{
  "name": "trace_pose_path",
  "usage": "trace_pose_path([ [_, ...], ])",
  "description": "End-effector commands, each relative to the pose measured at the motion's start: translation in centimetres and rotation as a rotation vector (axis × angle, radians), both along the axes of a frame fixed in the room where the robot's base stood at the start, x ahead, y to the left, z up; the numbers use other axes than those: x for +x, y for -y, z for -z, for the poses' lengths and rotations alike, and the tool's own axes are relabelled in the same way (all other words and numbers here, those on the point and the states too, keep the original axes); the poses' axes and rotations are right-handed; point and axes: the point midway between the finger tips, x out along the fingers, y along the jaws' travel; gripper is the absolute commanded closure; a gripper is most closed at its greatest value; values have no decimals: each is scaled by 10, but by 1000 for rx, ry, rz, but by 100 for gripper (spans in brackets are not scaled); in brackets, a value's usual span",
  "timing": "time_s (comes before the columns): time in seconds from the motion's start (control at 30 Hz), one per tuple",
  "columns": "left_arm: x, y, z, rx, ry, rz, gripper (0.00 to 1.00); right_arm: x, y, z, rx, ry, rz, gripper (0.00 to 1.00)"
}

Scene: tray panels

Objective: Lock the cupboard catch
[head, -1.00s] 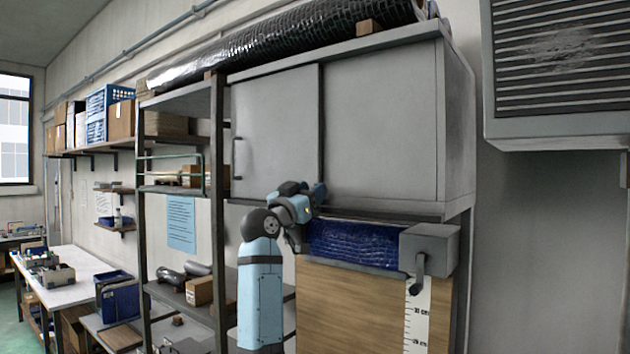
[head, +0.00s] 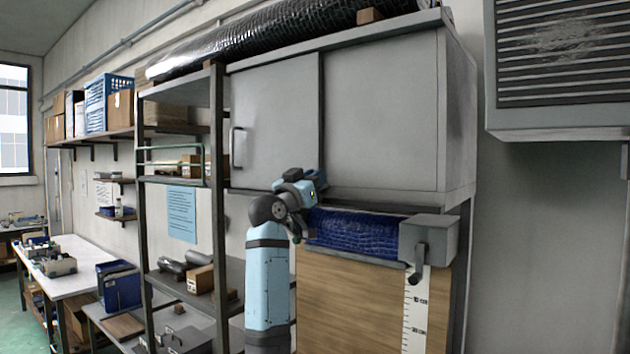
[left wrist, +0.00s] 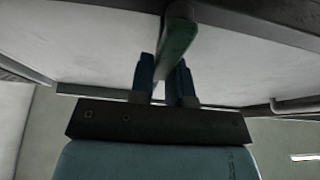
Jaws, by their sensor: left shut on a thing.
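The grey cupboard (head: 385,125) hangs on the wall with two door panels. My left gripper (head: 316,183) is at its lower edge, near where the two panels meet, and hides the catch in the head view. In the left wrist view, the blue fingers of my left gripper (left wrist: 164,80) are on either side of a green catch lever (left wrist: 178,42) and are shut on it. The lever runs from a round pivot end at the top down between the fingers. My right gripper is in neither view.
A roll of blue sheet (head: 350,233) with a grey crank box (head: 428,238) is mounted just below the cupboard. A dark shelf post (head: 219,200) stands left of my arm. A grey louvred unit (head: 560,70) is at the upper right.

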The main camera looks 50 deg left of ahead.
Motion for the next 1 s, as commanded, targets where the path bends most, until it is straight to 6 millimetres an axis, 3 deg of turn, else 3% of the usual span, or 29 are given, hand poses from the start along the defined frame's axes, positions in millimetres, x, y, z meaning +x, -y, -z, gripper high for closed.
trace_pose_path([
  [0.3, 0, -1, 1, -24, 5, 0, 100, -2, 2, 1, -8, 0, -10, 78],
  [0.33, 0, -1, 1, -25, 5, 1, 81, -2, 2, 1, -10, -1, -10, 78],
  [0.43, 0, -1, 1, -24, 5, 0, 58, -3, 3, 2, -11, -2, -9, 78],
  [0.77, -3, -1, 2, -22, 6, 0, 57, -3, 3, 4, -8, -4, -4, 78],
  [1.0, -36, 7, 20, -20, 6, -3, 57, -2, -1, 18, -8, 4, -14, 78],
])
